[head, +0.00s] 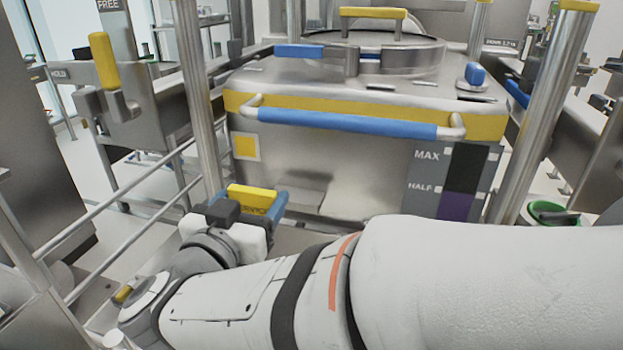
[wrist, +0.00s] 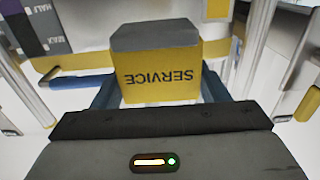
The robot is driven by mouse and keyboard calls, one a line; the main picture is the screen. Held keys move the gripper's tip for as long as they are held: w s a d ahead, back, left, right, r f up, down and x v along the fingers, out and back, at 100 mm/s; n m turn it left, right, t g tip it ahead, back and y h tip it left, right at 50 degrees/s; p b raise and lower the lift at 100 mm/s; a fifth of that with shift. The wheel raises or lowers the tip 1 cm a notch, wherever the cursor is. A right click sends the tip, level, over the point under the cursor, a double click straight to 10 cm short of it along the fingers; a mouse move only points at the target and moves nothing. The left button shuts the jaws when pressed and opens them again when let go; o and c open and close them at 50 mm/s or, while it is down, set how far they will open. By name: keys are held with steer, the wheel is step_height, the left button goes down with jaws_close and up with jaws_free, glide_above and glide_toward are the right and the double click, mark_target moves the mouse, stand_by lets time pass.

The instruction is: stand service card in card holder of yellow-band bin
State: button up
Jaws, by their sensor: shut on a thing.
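The yellow-band bin (head: 370,148) stands in the middle of the head view, with a yellow band and a long blue handle across its front. A grey metal ledge (head: 302,188) low on its front looks like the card holder; I cannot tell for sure. My gripper (head: 254,200) is shut on the yellow service card (head: 252,194), in front of the bin's lower left. In the wrist view the card (wrist: 160,75) sits between the blue fingers, its word SERVICE upside down and its end grey. The card looks apart from the ledge.
The bin has a round lid (head: 400,58) and a MAX/HALF level gauge (head: 462,180). Metal posts stand left (head: 192,90) and right (head: 552,95) of the bin. Rails (head: 120,215) run at the left. A yellow-handled lever (head: 104,62) is at upper left.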

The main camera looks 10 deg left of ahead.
glide_above(301, 168)
steer(key=s, duration=0.3)
steer(key=shift+s+a+p, duration=0.1)
steer(key=shift+a+p, duration=0.15)
steer(key=shift+p, duration=0.2)
steer(key=shift+s+f, duration=0.1)
steer(key=shift+f, duration=0.6)
step_height(301, 168, down, 5)
steer(key=shift+a+b, duration=0.1)
steer(key=shift+b, duration=0.2)
steer(key=shift+f, duration=0.3)
steer(key=o, duration=1)
steer(key=shift+f, duration=0.15)
